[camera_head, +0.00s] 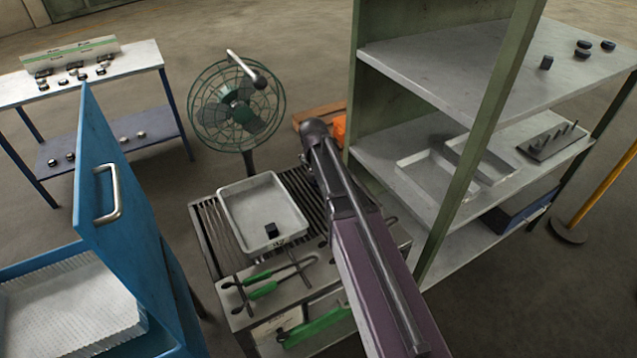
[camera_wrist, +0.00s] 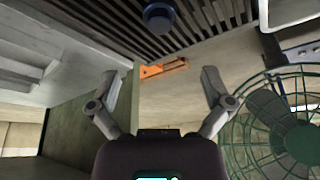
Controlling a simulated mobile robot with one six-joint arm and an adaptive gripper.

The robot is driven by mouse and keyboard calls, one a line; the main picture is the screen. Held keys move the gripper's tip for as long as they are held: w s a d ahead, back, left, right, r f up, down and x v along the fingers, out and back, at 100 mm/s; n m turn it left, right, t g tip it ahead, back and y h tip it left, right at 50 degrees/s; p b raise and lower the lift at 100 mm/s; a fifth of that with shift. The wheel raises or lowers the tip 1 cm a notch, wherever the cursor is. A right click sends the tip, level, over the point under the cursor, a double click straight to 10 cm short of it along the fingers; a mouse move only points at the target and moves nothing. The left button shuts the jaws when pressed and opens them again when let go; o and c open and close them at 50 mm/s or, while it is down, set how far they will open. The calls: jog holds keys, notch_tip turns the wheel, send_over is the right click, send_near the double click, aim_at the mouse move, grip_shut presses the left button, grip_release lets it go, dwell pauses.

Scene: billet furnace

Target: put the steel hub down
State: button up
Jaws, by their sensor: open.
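A round dark blue-grey piece, likely the steel hub (camera_wrist: 158,18), sits on the dark slatted rack (camera_wrist: 125,32) at the top of the wrist view. My gripper (camera_wrist: 163,88) is open in the wrist view, its two fingers spread wide with nothing between them. The round piece is beyond the fingertips and apart from them. In the head view my arm covers part of the slatted rack (camera_head: 212,225), and I cannot make out the round piece or my fingers there.
A pale tray (camera_head: 229,222) holding a small dark block (camera_head: 271,230) stands on the rack, beside green-handled tools (camera_head: 262,291). A green fan (camera_head: 236,112) stands behind. A shelf unit (camera_head: 437,180) is close on the right, and a blue cabinet door (camera_head: 125,215) on the left.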

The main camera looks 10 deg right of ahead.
jog(key=shift+b+x, duration=2.85)
jog(key=shift+x, duration=0.55)
jog(key=shift+w+f+b, duration=0.15)
jog(key=shift+f+b, duration=0.2)
jog(key=shift+b+x, duration=2.35)
jog(key=shift+x, duration=0.3)
jog(key=shift+w+d+r, duration=0.1)
jog(key=shift+d+r, duration=0.05)
jog(key=c, duration=1.2)
jog(key=shift+r, duration=0.2)
jog(key=shift+c, duration=0.2)
notch_tip(320, 180, up, 4)
jog(key=p, duration=0.4)
jog(key=shift+f, duration=0.2)
jog(key=s, duration=1)
jog(key=s+r+p, duration=0.1)
jog(key=s, duration=0.5)
